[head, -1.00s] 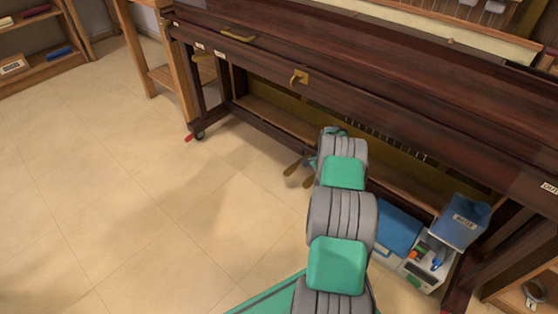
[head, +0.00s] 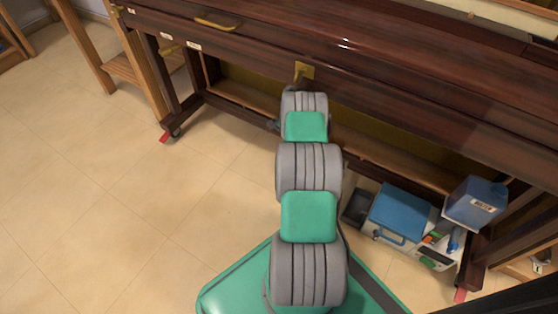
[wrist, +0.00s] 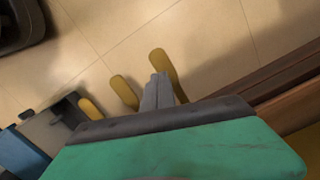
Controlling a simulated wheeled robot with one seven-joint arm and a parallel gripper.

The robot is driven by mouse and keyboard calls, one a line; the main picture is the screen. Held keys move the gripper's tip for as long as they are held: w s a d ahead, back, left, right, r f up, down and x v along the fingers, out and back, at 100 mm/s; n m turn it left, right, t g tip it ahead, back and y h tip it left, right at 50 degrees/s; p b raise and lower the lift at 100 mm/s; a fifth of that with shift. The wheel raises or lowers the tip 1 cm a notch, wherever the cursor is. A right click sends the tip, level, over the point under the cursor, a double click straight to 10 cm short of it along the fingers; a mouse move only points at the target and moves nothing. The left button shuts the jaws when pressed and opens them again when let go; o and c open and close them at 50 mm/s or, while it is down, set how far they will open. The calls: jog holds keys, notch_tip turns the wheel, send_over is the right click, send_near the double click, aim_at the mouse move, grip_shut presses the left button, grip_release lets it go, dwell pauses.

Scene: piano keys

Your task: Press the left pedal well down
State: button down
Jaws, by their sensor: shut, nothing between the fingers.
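Three brass-coloured pedals show in the wrist view, which looks turned around from the head view. The left pedal (wrist: 162,68) is the one farthest from the toolbox. The middle pedal (wrist: 124,92) and the right pedal (wrist: 91,108) lie further left in that picture. My gripper (wrist: 160,78) is shut and empty. Its tips overlap the near side of the left pedal, towards the middle one; I cannot tell whether they touch it or are above it. The head view shows no pedals or fingers; my arm covers that spot.
The dark wooden piano (head: 400,95) spans the back. A blue-lidded toolbox (head: 400,212) and a blue container (head: 475,203) stand at its right underside. A piano leg on a caster (head: 175,130) and a wooden stool (head: 130,68) are at left. The floor (head: 90,200) left of my arm is clear.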

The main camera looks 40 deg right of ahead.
jog(key=shift+a, duration=0.15)
jog(key=f+b, duration=0.1)
jog(key=f, duration=0.1)
jog(key=f+b, duration=0.1)
jog(key=f, duration=0.1)
jog(key=f+b, duration=0.1)
jog(key=f, duration=0.1)
jog(key=shift+a+f, duration=0.3)
jog(key=shift+f, duration=0.15)
